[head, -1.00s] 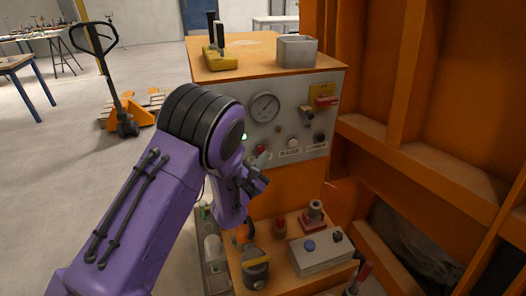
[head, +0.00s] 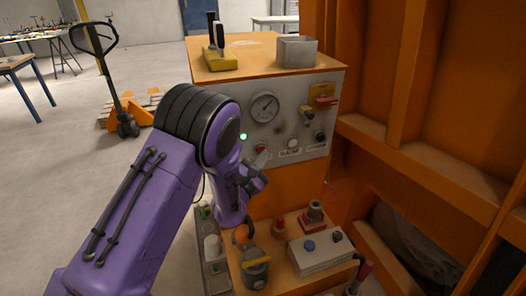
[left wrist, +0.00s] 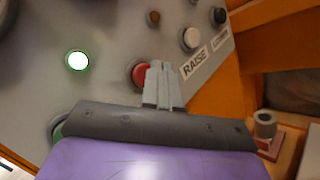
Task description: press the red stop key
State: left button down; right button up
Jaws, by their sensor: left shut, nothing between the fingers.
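The red stop key (head: 260,148) is a round button low on the grey control panel (head: 285,101), left of the white key. In the left wrist view the red key (left wrist: 138,74) is partly covered by my fingers. My left gripper (head: 262,159) is shut and empty, with its fingertips just in front of the key's lower right side. In the left wrist view the fingertips (left wrist: 160,72) overlap the key's right edge; whether they touch it I cannot tell. My right gripper is not in view.
A lit green lamp (left wrist: 77,61) is left of the key. A white key (left wrist: 190,39) over a RAISE label and a black knob (left wrist: 218,15) are to its right. A gauge (head: 264,107) sits above. Below, a control box (head: 320,254) stands on a lower shelf. Orange framework borders the right.

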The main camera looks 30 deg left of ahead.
pick_arm(q)
jog(key=shift+w+a, duration=0.15)
jog(key=shift+a, duration=0.05)
jog(key=shift+w+a, duration=0.3)
jog(key=shift+a, duration=0.05)
dwell(0.8)
jog(key=shift+d, duration=0.1)
jog(key=shift+s+d, duration=0.6)
jog(key=s+d, duration=0.1)
jog(key=d, duration=0.1)
jog(key=s+d, duration=0.1)
jog(key=s, duration=0.1)
jog(key=shift+s+d, duration=0.15)
jog(key=shift+d, duration=0.2)
dwell(0.9)
